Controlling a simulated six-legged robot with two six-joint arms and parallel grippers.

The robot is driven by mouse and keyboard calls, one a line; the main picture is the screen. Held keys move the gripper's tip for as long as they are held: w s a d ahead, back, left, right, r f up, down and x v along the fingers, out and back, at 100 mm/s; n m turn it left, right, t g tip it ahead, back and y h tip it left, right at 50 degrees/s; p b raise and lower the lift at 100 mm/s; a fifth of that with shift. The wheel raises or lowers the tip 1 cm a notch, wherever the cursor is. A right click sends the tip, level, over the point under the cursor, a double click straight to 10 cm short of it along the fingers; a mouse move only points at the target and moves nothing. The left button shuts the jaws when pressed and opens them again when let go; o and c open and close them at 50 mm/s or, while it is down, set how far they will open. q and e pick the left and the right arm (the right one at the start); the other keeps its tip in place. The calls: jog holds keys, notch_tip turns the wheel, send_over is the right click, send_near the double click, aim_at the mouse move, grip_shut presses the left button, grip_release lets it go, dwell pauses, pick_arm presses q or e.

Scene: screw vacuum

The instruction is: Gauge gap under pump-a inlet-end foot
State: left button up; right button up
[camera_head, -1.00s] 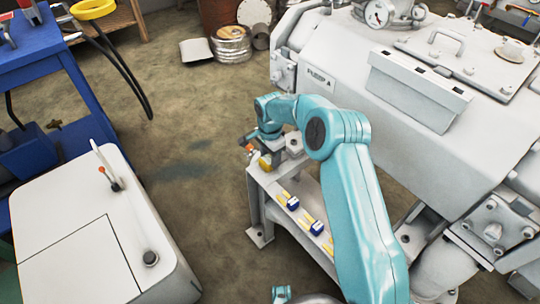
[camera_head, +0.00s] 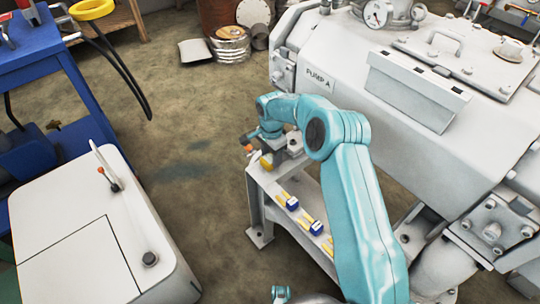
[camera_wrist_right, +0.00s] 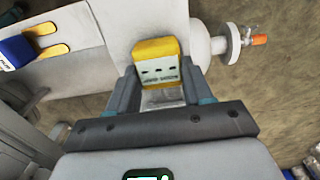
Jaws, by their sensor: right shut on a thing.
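Pump A (camera_head: 335,105) is the large pale grey housing with a "PUMP A" plate, at the right of the head view. My right arm reaches down beside it to the grey base frame (camera_head: 257,200). My right gripper (camera_wrist_right: 155,85) is shut on a yellow block-like tool (camera_wrist_right: 156,48) with a printed pale face, likely a gauge. The tool also shows as a yellow patch in the head view (camera_head: 266,161), at the frame's far end. Whether its tip lies in a gap under the foot is hidden. My left gripper is not in view.
Blue-and-yellow gauges (camera_head: 314,226) lie on the base frame; one also shows in the wrist view (camera_wrist_right: 18,50). An orange-tipped valve fitting (camera_wrist_right: 258,40) sticks out nearby. A white cabinet (camera_head: 75,255) and blue cart (camera_head: 75,90) stand left. Floor between is clear.

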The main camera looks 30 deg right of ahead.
jog(key=shift+w+d, duration=0.1)
jog(key=shift+d, duration=1.15)
dwell(0.9)
jog(key=shift+d, duration=0.35)
jog(key=shift+w+d, duration=0.1)
jog(key=shift+d, duration=0.7)
dwell(0.5)
jog(key=o, duration=1.2)
notch_tip(320, 180, up, 16)
jog(key=p, duration=0.5)
jog(key=shift+r, duration=0.2)
